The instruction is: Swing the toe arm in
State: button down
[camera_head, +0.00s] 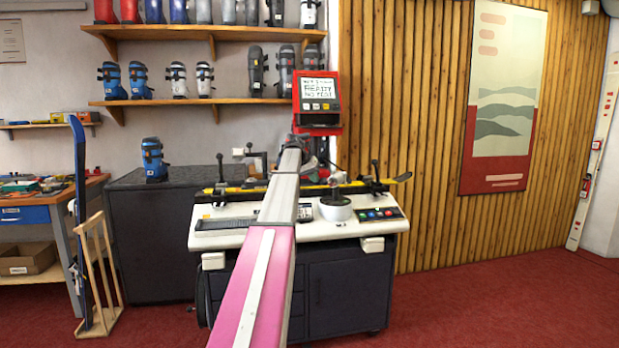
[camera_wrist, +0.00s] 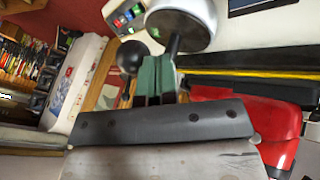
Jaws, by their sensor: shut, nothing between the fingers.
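My gripper (camera_wrist: 156,72) shows in the wrist view as two green fingers, shut together with nothing between them. A black ball knob (camera_wrist: 130,57) is just left of the fingertips. A white round housing (camera_wrist: 184,24) with a dark rod is just beyond them; I cannot tell whether the fingers touch the rod. In the head view the white housing (camera_head: 336,207) stands on the bench's right half, with a lever and pale knob (camera_head: 337,178) above it. I take this to be the toe arm, but cannot be sure. My own arm hides the bench's middle and my fingers there.
The white-topped binding bench (camera_head: 225,238) carries a yellow-and-black bar, upright levers and a button panel (camera_head: 378,214). A red screen unit (camera_head: 318,100) stands behind. A blue boot (camera_head: 153,160) is on the dark cabinet at left. Red floor is clear at right.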

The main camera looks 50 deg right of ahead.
jog(key=shift+s, duration=0.1)
dwell(0.3)
jog(key=s+d+n+t, duration=0.2)
jog(key=s+d+n, duration=0.2)
jog(key=s, duration=0.7)
jog(key=shift+n+t+h, duration=0.3)
jog(key=shift+h, duration=0.1)
jog(key=shift+s+d, duration=0.15)
jog(key=shift+s, duration=0.05)
jog(key=w+a+f+v, duration=0.1)
jog(key=a+v, duration=0.1)
jog(key=v, duration=1)
jog(key=shift+a, duration=0.25)
jog(key=shift+r, duration=0.1)
